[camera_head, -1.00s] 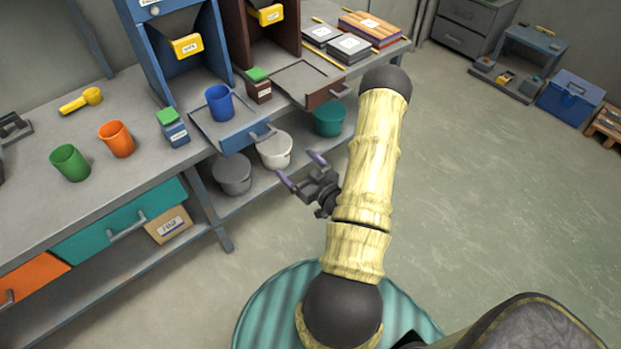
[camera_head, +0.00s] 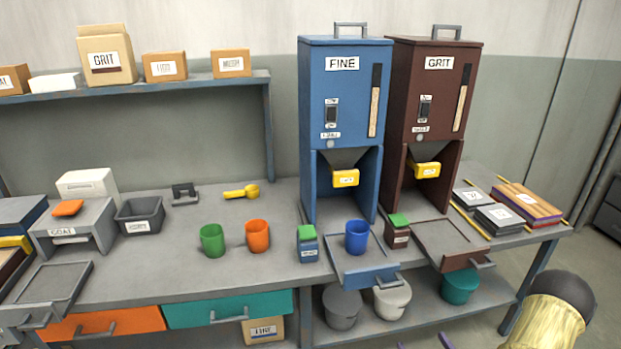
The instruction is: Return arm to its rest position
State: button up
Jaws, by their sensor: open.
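My gripper (camera_head: 425,343) shows only as two purple fingertips at the bottom edge. The tips are apart, with nothing visible between them; the rest of the gripper is cut off. The tips are low, in front of the bench. A part of my arm (camera_head: 548,312), pale yellow with a dark rounded joint, shows at the bottom right, in front of the bench's right end. The rest of the arm is out of view.
A grey bench (camera_head: 200,275) spans the view. It carries a blue FINE dispenser (camera_head: 345,95), a brown GRIT dispenser (camera_head: 432,90), a blue cup (camera_head: 356,237), a green cup (camera_head: 212,240) and an orange cup (camera_head: 257,235). Floor (camera_head: 600,275) shows clear at right.

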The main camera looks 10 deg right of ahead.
jog(key=w+a+r+n+g, duration=0.2)
jog(key=w+a+n+g, duration=0.1)
jog(key=w+a+g, duration=0.5)
jog(key=s+a+r+m+g, duration=0.4)
jog(key=s+a+r+g, duration=0.3)
jog(key=s+a+r, duration=0.45)
notch_tip(320, 180, up, 13)
jog(key=p, duration=1.3)
jog(key=shift+s+d+h, duration=0.15)
jog(key=shift+h, duration=0.15)
jog(key=shift+f, duration=0.2)
